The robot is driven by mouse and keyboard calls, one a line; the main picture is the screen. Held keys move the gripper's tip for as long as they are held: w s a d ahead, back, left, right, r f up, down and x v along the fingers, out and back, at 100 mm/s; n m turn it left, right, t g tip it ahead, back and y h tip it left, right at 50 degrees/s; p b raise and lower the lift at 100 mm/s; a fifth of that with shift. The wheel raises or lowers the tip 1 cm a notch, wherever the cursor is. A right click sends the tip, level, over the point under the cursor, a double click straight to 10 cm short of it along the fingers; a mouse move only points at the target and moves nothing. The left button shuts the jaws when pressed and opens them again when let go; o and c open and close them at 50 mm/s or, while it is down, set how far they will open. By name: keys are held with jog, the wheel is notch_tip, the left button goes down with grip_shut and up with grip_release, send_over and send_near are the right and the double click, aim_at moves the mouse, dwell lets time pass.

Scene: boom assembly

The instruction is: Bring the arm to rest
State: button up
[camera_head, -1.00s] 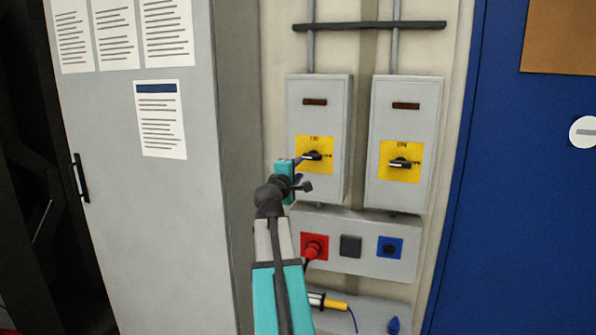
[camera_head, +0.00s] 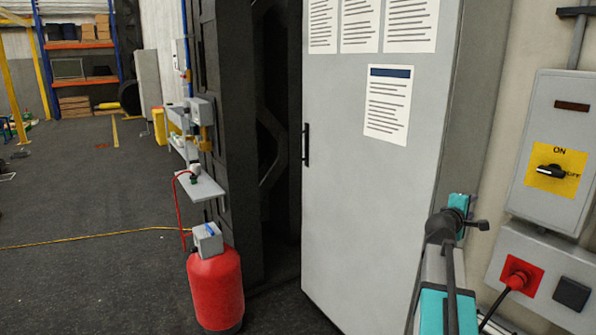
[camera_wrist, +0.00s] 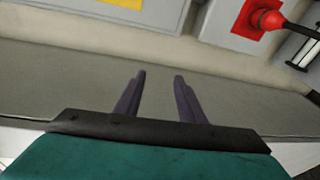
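My gripper (camera_head: 468,212) is at the lower right of the head view, in front of the right side of the grey cabinet (camera_head: 340,190). Its fingers are mostly hidden there by my own wrist. In the wrist view my gripper (camera_wrist: 159,76) shows two dark fingers standing apart with nothing between them. Beyond the fingertips are a grey surface and a pale wall. My arm reaches up from the bottom edge of the head view.
Right of my gripper are a switch box (camera_head: 553,150) with a black handle on a yellow plate, and a panel with a red plug (camera_head: 519,279). A red tank (camera_head: 216,290) stands left of the cabinet. Open floor (camera_head: 90,200) lies at the far left.

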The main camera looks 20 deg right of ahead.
jog(key=w+a+f+n+y, duration=0.15)
jog(key=w+a+f, duration=0.25)
jog(key=a+f, duration=0.55)
jog(key=w+a+f+n+y, duration=0.1)
jog(key=w+a+f+y, duration=0.3)
jog(key=f, duration=1)
jog(key=s+a+f+g+y, duration=0.1)
jog(key=s+a+f, duration=0.2)
jog(key=a+f, duration=0.8)
jog(key=s+a+f+g+y, duration=0.1)
jog(key=s+a+f+y, duration=0.15)
jog(key=a+f, duration=0.8)
jog(key=s+a+f+m+g+y, duration=0.1)
jog(key=s+a+f+g, duration=0.2)
jog(key=s+a+f, duration=0.55)
jog(key=s+a+f+m+g+y, duration=0.15)
jog(key=s+a+f, duration=0.35)
jog(key=s+f, duration=0.6)
jog(key=s+a+f+m+g+y, duration=0.1)
jog(key=s+a+m+g, duration=0.2)
jog(key=s, duration=0.6)
jog(key=s+a+f+m+g+y, duration=0.1)
jog(key=s+a+m+g+y, duration=0.1)
jog(key=s+a, duration=0.4)
jog(key=s+m+g, duration=0.1)
jog(key=s, duration=0.2)
jog(key=shift+f, duration=0.35)
